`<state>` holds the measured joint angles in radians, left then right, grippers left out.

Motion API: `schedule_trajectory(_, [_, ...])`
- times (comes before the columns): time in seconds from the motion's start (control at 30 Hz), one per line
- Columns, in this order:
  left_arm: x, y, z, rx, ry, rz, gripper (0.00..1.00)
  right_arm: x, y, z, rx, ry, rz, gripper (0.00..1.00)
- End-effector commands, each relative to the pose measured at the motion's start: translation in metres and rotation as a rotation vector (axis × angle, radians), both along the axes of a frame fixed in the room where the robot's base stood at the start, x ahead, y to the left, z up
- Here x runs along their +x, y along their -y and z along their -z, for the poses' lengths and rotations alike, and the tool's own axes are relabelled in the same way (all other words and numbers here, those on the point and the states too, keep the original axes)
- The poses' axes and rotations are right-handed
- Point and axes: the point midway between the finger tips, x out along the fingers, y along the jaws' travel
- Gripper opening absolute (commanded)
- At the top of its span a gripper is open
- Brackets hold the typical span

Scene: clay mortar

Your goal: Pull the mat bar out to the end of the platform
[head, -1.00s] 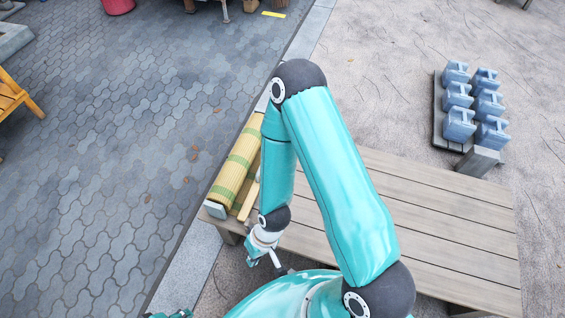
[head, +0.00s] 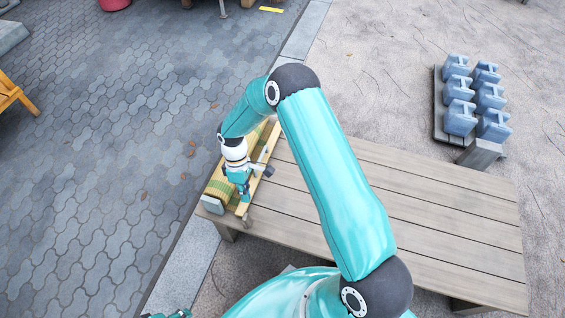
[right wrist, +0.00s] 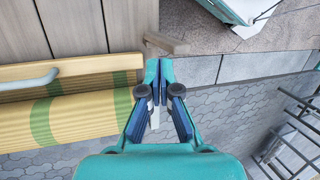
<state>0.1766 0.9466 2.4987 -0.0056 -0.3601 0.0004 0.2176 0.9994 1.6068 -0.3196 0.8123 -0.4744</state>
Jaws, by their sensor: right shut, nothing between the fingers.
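The mat bar (head: 270,141) is a pale wooden strip with a grey handle, lying along a rolled yellow-and-green mat (head: 215,187) at the left end of the wooden platform (head: 400,215). In the right wrist view the bar (right wrist: 75,68) runs in from the left, with its grey-blue handle (right wrist: 28,82) on it. My right gripper (head: 243,193) is over the near part of the bar. In the wrist view its fingers (right wrist: 158,72) are shut and empty, just beyond the bar's end. Part of my left gripper (head: 178,314) shows at the bottom edge, mostly cut off.
A grey end block (head: 212,204) sits at the mat's near end. Blue weights (head: 475,95) stand on a dark pallet beyond the platform at the right. Grey paving (head: 110,180) lies left of the platform. The platform's right part is clear.

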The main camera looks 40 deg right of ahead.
Motion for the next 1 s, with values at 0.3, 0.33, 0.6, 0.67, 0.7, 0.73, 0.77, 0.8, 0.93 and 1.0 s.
schedule_trajectory(0.3, [0.0,0.0,0.056,0.0,0.0,0.0,0.4,0.097,0.135,-0.013,-0.215,0.047,-0.023,0.0])
schedule_trajectory(0.33, [0.0,0.0,0.061,0.0,0.0,0.0,0.4,0.101,0.145,-0.013,-0.229,0.051,-0.014,0.0])
schedule_trajectory(0.6, [0.0,0.0,0.086,0.0,0.0,0.0,0.4,0.114,0.188,-0.003,-0.29,0.082,0.049,0.0])
schedule_trajectory(0.67, [0.0,0.0,0.086,0.0,0.0,0.0,0.4,0.113,0.189,0.0,-0.291,0.082,0.051,0.0])
schedule_trajectory(0.7, [0.0,0.0,0.087,0.0,0.0,0.0,0.4,0.113,0.19,0.003,-0.291,0.082,0.051,0.0])
schedule_trajectory(0.73, [0.0,0.0,0.087,0.0,0.0,0.0,0.4,0.112,0.19,0.006,-0.29,0.081,0.051,0.0])
schedule_trajectory(0.77, [0.0,0.0,0.088,0.0,0.0,0.0,0.4,0.111,0.19,0.009,-0.29,0.08,0.051,0.0])
schedule_trajectory(0.8, [0.0,0.0,0.089,0.0,0.0,0.0,0.4,0.11,0.191,0.014,-0.29,0.081,0.051,0.0])
schedule_trajectory(0.93, [0.0,0.0,0.094,0.0,0.0,0.0,0.4,0.105,0.193,0.036,-0.29,0.08,0.052,0.0])
schedule_trajectory(1.0, [0.0,0.0,0.097,0.0,0.0,0.0,0.4,0.102,0.194,0.051,-0.29,0.08,0.052,0.0])
